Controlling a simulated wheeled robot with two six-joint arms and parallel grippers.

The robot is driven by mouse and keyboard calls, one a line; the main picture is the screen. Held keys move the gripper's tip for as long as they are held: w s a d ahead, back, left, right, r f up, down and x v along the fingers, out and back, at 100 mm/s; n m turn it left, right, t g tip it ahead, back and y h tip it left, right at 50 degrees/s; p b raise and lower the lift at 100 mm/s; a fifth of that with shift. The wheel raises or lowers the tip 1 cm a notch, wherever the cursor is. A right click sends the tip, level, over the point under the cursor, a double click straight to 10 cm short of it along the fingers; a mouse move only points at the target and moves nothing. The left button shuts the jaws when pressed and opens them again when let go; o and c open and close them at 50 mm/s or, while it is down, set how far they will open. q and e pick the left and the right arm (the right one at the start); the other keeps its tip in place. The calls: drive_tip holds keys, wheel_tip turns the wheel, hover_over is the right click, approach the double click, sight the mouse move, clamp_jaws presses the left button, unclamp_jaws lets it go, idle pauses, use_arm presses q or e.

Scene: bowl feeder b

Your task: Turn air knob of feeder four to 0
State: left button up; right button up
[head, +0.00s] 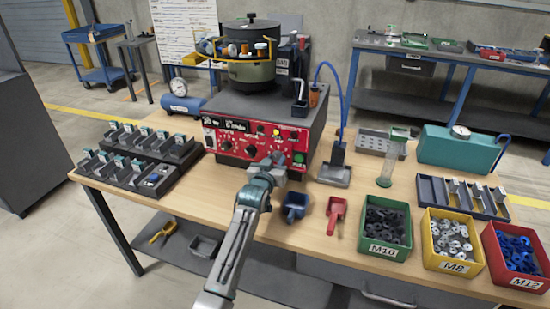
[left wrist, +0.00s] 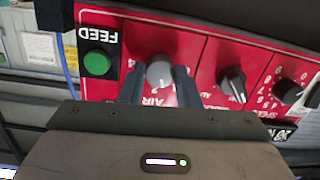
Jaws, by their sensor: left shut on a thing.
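The feeder has a red control panel (head: 225,133) on its front, with dark knobs, a display and buttons. In the left wrist view the panel appears upside down. There the grey air knob (left wrist: 159,72), with the label AIR beside it, sits between the two dark fingers of my left gripper (left wrist: 158,88). The fingers are shut on the knob. In the head view my left gripper (head: 272,166) is at the lower right of the panel and hides the knob. The knob's exact setting cannot be read. My right gripper is not in view.
The feeder's bowl (head: 250,68) stands on top of its box. A green FEED button (left wrist: 97,63) is close beside the left fingers, and a dark knob (left wrist: 232,84) is on their other side. A blue scoop (head: 295,207) and red scoop (head: 336,211) lie near the forearm.

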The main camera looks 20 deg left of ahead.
use_arm(q)
drive_tip(key=n+p, duration=0.2)
drive_tip(key=n, duration=0.2)
drive_tip(key=shift+r+h, duration=0.15)
drive_tip(key=shift+h, duration=0.15)
drive_tip(key=shift+n+p, duration=0.45)
drive_tip(key=shift+n, duration=0.15)
drive_tip(key=n+p, duration=0.1)
drive_tip(key=n, duration=0.2)
drive_tip(key=shift+a+h+p, duration=0.1)
drive_tip(key=shift+h+p, duration=0.2)
drive_tip(key=shift+p, duration=0.05)
drive_tip(key=n+p, duration=0.1)
drive_tip(key=n, duration=0.2)
drive_tip(key=shift+n+h, duration=0.3)
drive_tip(key=shift+n, duration=0.4)
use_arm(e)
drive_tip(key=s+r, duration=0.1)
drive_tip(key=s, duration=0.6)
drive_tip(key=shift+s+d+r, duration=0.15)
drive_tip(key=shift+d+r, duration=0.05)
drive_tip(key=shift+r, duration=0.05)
use_arm(q)
drive_tip(key=o, duration=1)
drive_tip(key=shift+s, duration=0.1)
